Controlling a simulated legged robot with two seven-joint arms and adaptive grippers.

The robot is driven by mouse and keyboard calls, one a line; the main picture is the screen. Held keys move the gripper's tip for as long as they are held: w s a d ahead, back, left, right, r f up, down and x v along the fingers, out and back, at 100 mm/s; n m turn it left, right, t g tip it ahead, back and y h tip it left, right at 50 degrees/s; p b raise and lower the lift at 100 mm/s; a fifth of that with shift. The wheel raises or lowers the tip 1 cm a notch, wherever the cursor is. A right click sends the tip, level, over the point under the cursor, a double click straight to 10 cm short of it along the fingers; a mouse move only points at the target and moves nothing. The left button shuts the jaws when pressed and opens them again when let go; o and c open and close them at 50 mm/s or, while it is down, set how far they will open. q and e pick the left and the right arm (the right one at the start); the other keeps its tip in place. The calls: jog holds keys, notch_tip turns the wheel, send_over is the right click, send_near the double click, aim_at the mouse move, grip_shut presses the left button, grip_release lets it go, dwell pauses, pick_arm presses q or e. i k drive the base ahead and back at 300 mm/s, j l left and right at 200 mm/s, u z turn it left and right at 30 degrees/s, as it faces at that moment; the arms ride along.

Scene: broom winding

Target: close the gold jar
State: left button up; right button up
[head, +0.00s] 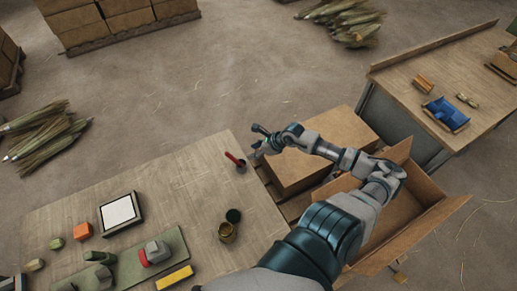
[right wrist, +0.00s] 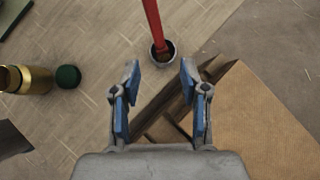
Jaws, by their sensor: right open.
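The gold jar (head: 227,233) stands on the wooden table; it also shows at the left of the right wrist view (right wrist: 40,80). Its top looks dark and uncovered. A dark green round lid (head: 233,215) lies on the table beside the jar; in the right wrist view the lid (right wrist: 68,76) is close to the jar's base, off its mouth. My right gripper (head: 260,141) is open and empty, above the table's right edge and away from jar and lid; its two blue-padded fingers (right wrist: 157,85) are spread in the wrist view. My left gripper is not in view.
A small cup with a red stick (head: 236,160) stands near the table corner, just ahead of my right fingers. A framed white panel (head: 119,213), a green mat (head: 180,250) with blocks and a yellow block (head: 174,277) lie left. Cardboard boxes (head: 325,150) stand right of the table.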

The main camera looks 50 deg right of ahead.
aim_at(226, 231)
jog(key=k+j, duration=0.25)
jog(key=j, duration=0.15)
jog(key=k+j, duration=0.25)
jog(key=j, duration=0.2)
jog(key=k+j, duration=0.25)
jog(key=j, duration=0.15)
jog(key=k+j, duration=0.25)
jog(key=j, duration=0.15)
